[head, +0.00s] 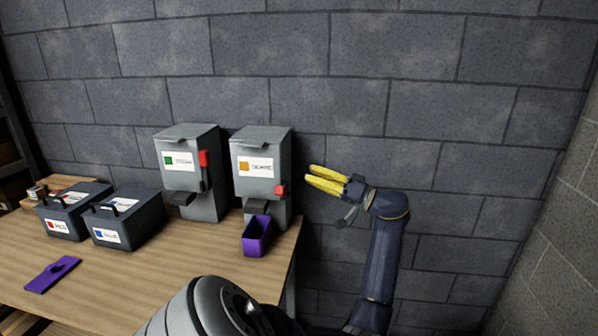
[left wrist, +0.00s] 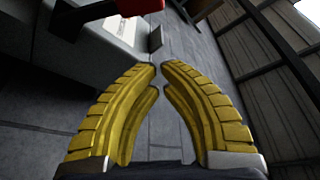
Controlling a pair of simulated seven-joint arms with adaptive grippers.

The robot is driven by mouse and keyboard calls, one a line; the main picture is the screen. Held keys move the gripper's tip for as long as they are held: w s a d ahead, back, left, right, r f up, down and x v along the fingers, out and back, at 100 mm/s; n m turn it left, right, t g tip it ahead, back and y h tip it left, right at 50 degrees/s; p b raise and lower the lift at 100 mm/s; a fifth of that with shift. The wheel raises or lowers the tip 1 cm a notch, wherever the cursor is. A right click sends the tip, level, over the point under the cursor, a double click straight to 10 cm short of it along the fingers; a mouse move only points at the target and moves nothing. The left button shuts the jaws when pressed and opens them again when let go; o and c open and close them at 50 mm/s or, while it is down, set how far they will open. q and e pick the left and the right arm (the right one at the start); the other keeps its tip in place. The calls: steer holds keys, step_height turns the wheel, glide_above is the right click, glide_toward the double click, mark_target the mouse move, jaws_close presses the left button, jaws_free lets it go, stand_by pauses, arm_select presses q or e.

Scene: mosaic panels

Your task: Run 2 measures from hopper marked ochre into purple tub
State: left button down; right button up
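The grey hopper with the ochre label square (head: 258,165) stands at the table's right end against the wall. Its red lever (head: 281,190) is on its right front edge, lower than the other hopper's lever. The purple tub (head: 256,246) stands upright below its dark spout (head: 256,207); its contents cannot be made out. My left gripper (head: 308,176) is right of this hopper, apart from it, yellow fingers pointing towards it. In the left wrist view its fingertips (left wrist: 160,66) come together with nothing between them. A red lever (left wrist: 138,6) shows beyond them. My right gripper is out of view.
A similar hopper with a green label square (head: 180,190) stands to the left. Two dark bins (head: 130,228) with labels and a flat purple piece (head: 52,275) are farther left on the wooden table (head: 150,285). A block wall stands close behind.

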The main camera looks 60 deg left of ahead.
arm_select(q)
steer(key=shift+v, duration=1.25)
